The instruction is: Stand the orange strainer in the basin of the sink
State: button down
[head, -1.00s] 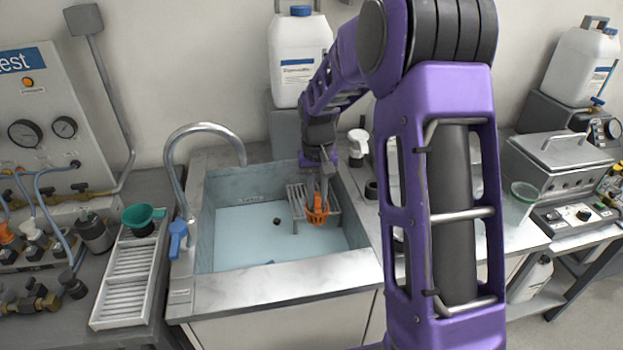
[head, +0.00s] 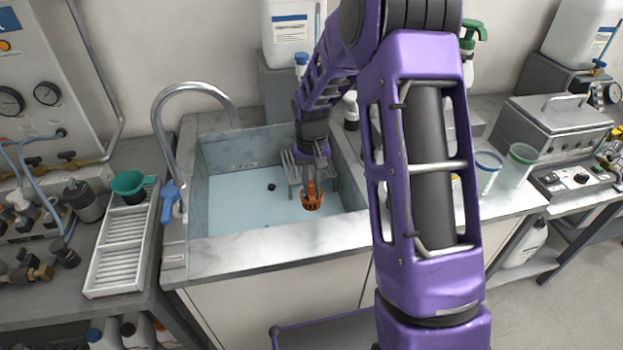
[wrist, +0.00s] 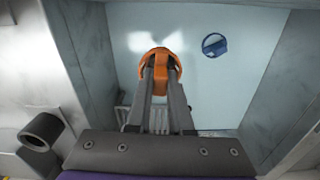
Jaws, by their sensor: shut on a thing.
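The orange strainer (head: 312,200) hangs in my gripper (head: 311,178) over the right part of the sink basin (head: 240,215). My gripper is shut on the strainer. In the wrist view the strainer (wrist: 160,62) shows between my two long grey fingertips (wrist: 160,75); the fingers hide part of it. The basin's pale blue floor (wrist: 125,40) lies beneath it. I cannot tell whether the strainer touches the floor.
A grey slotted rack (head: 293,172) stands in the basin close behind my gripper. A dark drain (head: 271,187) is on the basin floor. A blue round object (wrist: 214,45) shows in the wrist view. The curved tap (head: 165,95) rises at the left rim. The basin's left half is mostly free.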

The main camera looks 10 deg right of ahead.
notch_tip(320, 180, down, 12)
jog(key=b, duration=0.7)
jog(key=shift+r, duration=0.15)
jog(key=shift+f, duration=0.2)
jog(key=shift+f+b, duration=0.7)
jog(key=shift+f, duration=0.45)
jog(key=c, duration=0.7)
grip_release()
jog(key=shift+c, duration=0.2)
jog(key=c, duration=0.4)
jog(key=shift+r, duration=0.1)
